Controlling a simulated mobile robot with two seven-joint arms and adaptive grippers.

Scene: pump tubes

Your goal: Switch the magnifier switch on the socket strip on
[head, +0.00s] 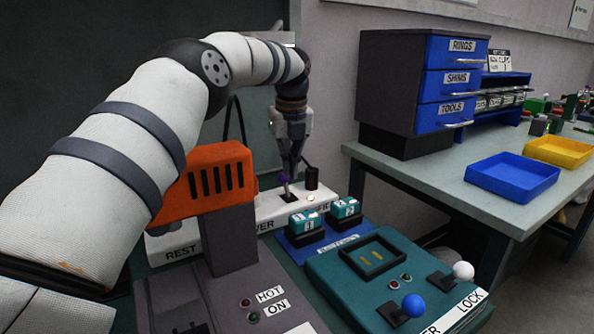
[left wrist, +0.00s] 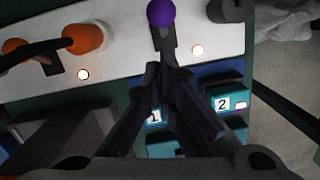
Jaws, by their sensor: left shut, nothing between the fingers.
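The white socket strip (head: 270,209) lies behind the teal bench units, and it also spans the top of the left wrist view (left wrist: 125,35). A purple-knobbed switch lever (left wrist: 161,13) stands on it, with the lever's dark lower part right at my fingertips. In the head view its purple knob (head: 283,178) shows beside my left gripper (head: 290,180), which points down at the strip. The gripper (left wrist: 172,65) is shut and empty; whether it touches the lever I cannot tell. My right gripper is not in view.
A small round lamp (left wrist: 198,50) sits right of the lever, and another (left wrist: 83,74) sits by an orange plug (left wrist: 84,38). A black plug (head: 311,178) stands at right. The orange-topped unit (head: 205,180) and teal batteries (head: 305,222) are nearby.

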